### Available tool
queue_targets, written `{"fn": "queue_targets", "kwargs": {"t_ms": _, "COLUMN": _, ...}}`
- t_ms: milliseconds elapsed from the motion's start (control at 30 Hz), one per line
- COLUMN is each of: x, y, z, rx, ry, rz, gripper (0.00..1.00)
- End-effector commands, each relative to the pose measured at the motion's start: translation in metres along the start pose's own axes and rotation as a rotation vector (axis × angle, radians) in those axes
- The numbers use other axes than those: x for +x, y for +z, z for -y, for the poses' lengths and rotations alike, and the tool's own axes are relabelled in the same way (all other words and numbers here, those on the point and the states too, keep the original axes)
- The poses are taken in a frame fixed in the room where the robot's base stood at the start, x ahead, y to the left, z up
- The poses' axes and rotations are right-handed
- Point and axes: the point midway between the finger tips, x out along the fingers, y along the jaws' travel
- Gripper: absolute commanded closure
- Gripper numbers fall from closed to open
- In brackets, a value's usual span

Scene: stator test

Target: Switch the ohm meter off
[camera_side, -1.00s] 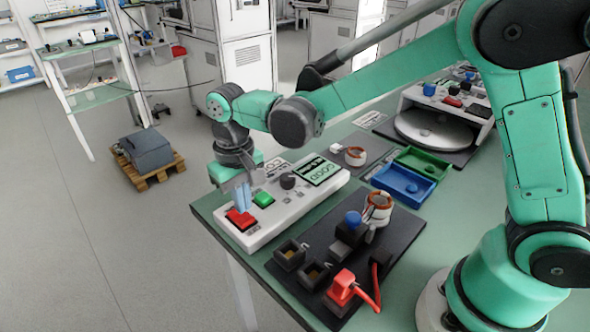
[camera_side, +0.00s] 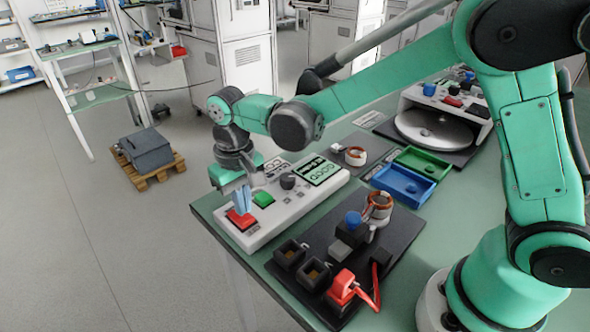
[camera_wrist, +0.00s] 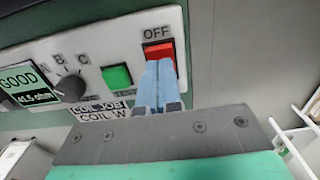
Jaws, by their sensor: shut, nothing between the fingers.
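The ohm meter (camera_side: 290,203) is a long white box at the table's front left edge. It has a red button (camera_side: 240,219), a green button (camera_side: 263,199), a dark dial (camera_side: 287,181) and a display (camera_side: 322,171). In the wrist view, the red button (camera_wrist: 159,51) sits below the word OFF, and the display (camera_wrist: 27,85) reads GOOD with an ohm value. My gripper (camera_side: 242,210) is shut and empty, pointing down at the red button. In the wrist view its blue fingertips (camera_wrist: 158,65) overlap the button's lower part. I cannot tell whether they press it.
Blue (camera_side: 402,186) and green (camera_side: 424,162) trays stand to the right. The table edge lies close on the left.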

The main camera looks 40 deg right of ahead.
Motion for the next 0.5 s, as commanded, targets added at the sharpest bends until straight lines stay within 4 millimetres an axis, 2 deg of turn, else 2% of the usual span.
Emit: {"fn": "queue_targets", "kwargs": {"t_ms": 500, "x": 0.0080, "y": -0.0002, "z": 0.0001, "rx": 0.000, "ry": 0.000, "rz": 0.000, "gripper": 1.00}}
